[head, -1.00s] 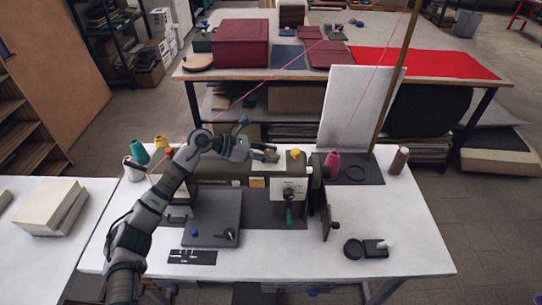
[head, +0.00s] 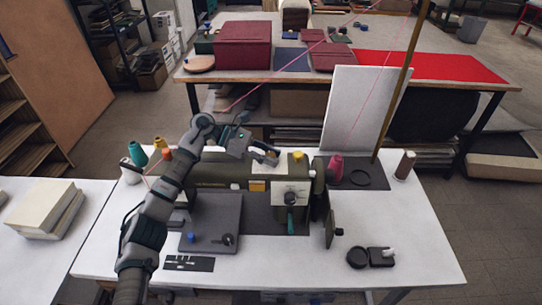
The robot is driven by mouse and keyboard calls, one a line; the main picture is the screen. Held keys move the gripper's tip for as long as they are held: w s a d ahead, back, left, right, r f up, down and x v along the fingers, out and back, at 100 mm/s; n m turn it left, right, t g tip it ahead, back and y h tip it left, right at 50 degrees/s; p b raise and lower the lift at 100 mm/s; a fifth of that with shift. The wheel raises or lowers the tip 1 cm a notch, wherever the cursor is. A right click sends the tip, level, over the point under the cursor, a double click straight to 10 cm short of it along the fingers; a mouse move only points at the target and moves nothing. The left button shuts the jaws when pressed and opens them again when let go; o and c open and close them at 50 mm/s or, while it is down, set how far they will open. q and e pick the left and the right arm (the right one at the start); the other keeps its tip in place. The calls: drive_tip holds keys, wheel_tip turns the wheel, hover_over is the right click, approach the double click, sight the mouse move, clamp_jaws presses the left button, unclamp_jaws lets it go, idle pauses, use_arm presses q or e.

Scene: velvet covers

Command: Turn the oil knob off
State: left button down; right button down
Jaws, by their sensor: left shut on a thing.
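An olive-green sewing machine (head: 225,172) stands on the white table. A white plate on its front (head: 290,187) carries a dark round knob (head: 290,198) with a teal part below it. A yellow knob (head: 297,156) sits on top of the machine near its right end. I cannot tell which of these is the oil knob. My left gripper (head: 265,156) is over the machine's top, left of the yellow knob and apart from it. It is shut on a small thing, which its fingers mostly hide. My right gripper is out of view.
Thread cones, among them a teal one (head: 138,154), stand at the table's back left. A pink cone (head: 335,167) and a tall pole stand to the right. A dark round dish (head: 358,257) lies at the front right. The table's front right is mostly clear.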

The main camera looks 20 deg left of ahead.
use_arm(q)
drive_tip(key=shift+a, duration=0.1)
drive_tip(key=c, duration=0.8)
unclamp_jaws()
drive_tip(key=shift+w, duration=0.1)
drive_tip(key=shift+a+f, duration=0.1)
drive_tip(key=v, duration=1.2)
drive_tip(key=shift+a+f, duration=0.1)
drive_tip(key=shift+f, duration=0.1)
